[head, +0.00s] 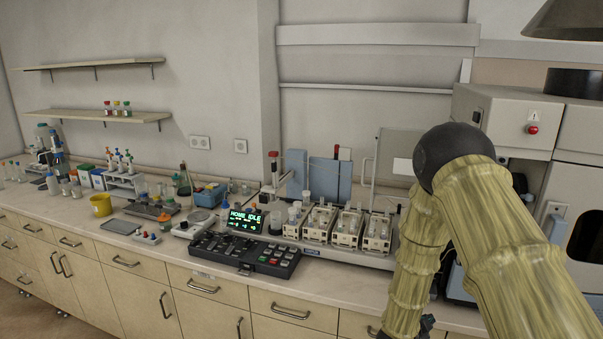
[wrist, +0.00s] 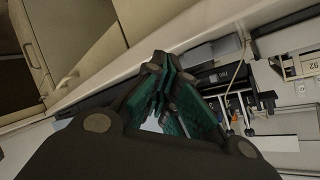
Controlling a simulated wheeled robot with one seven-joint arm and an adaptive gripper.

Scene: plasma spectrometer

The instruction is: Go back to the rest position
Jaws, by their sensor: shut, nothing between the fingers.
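My gripper (wrist: 158,85) fills the lower middle of the wrist view. Its dark fingers with green inner pads come together at the tips, and nothing is held between them. In the head view my arm, in a yellowish sleeve with a dark round joint, hangs at the right in front of the bench. Only a dark bit of its lower end shows at the bottom edge there, and the fingers are hidden.
The bench (head: 100,232) runs along the wall over wooden drawers. On it stand a black keypad console (head: 245,254), a lit display (head: 246,220), several pump modules (head: 348,228) and a yellow cup (head: 101,205). A large grey instrument (head: 505,118) stands at right, behind my arm.

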